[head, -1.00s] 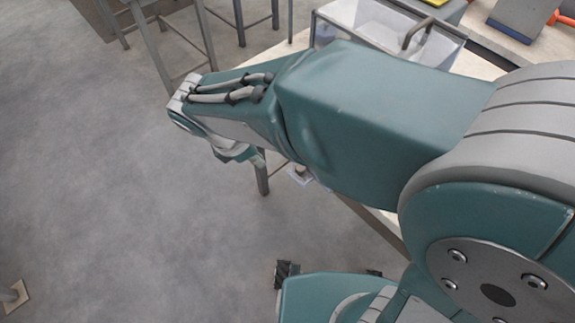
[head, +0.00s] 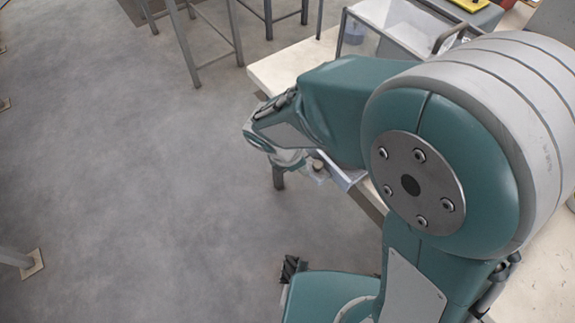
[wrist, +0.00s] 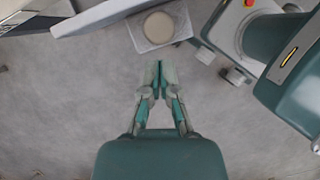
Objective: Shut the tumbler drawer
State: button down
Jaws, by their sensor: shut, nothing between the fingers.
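The tumbler drawer (wrist: 181,12) shows in the wrist view as a shallow, pale, clear-sided tray standing out from under the table's edge. It is open, and a round beige disc (wrist: 159,27) lies in it. The drawer also shows in the head view (head: 349,179), partly hidden by my arm. My gripper (wrist: 157,72) is shut and empty. In the wrist view its fingertips point at the drawer's outer side, with a small gap of floor showing between them. In the head view my gripper is small and mostly hidden behind my forearm.
The pale table (head: 282,68) carries a clear bin (head: 385,32) with a dark handle at the back. Metal stool legs (head: 184,45) stand beyond it. My own body is at the right in the wrist view.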

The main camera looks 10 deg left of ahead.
jog(key=shift+w+d, duration=0.2)
jog(key=shift+d, duration=0.1)
jog(key=w+d, duration=0.2)
jog(key=w, duration=0.1)
jog(key=w+d, duration=0.6)
jog(key=shift+w, duration=0.3)
